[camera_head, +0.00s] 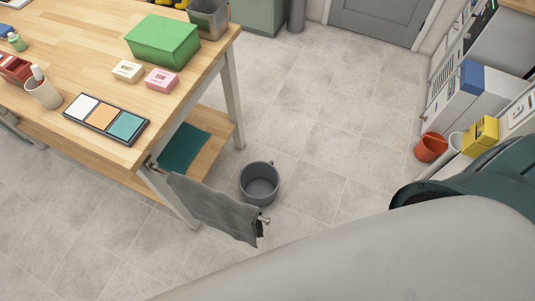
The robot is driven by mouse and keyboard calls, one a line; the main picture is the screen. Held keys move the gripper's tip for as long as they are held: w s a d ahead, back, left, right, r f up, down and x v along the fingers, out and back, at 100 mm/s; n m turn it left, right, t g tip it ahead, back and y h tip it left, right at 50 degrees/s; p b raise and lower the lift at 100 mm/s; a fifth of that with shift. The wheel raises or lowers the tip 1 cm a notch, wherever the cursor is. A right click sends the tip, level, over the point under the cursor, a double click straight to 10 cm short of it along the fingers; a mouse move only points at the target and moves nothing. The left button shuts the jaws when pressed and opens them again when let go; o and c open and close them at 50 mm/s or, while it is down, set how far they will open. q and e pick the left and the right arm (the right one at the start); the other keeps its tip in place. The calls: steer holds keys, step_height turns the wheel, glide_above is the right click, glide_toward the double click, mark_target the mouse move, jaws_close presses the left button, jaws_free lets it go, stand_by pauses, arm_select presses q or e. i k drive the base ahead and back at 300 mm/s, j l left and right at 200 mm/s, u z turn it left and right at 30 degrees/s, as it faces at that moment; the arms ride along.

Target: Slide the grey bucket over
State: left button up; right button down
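The grey bucket (259,184) stands upright on the tiled floor, just right of the wooden table's front right leg area. It looks empty inside. A grey towel (216,207) hangs from a rail on the table's end, close to the bucket's lower left in the picture. Neither of my grippers shows in the head view. A large pale grey arm-like form crosses the lower right and hides the floor there.
The wooden table (75,60) carries a green box (163,40), two small soap-like boxes and a colour tray (106,118). A teal cloth (183,149) lies on its lower shelf. An orange bucket (430,147) stands at right. The floor between is clear.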

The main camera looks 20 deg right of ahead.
mark_target(259, 182)
steer(key=i+l+u, duration=0.1)
steer(key=l+u, duration=0.25)
steer(key=l, duration=0.4)
steer(key=l+u, duration=0.35)
steer(key=l, duration=0.4)
steer(key=l+u, duration=0.4)
steer(key=l, duration=0.35)
steer(key=l+u, duration=0.3)
steer(key=l, duration=0.4)
steer(key=l+u, duration=0.3)
steer(key=l, duration=0.45)
steer(key=k+l+u, duration=0.15)
steer(key=l+u, duration=0.2)
steer(key=l, duration=0.3)
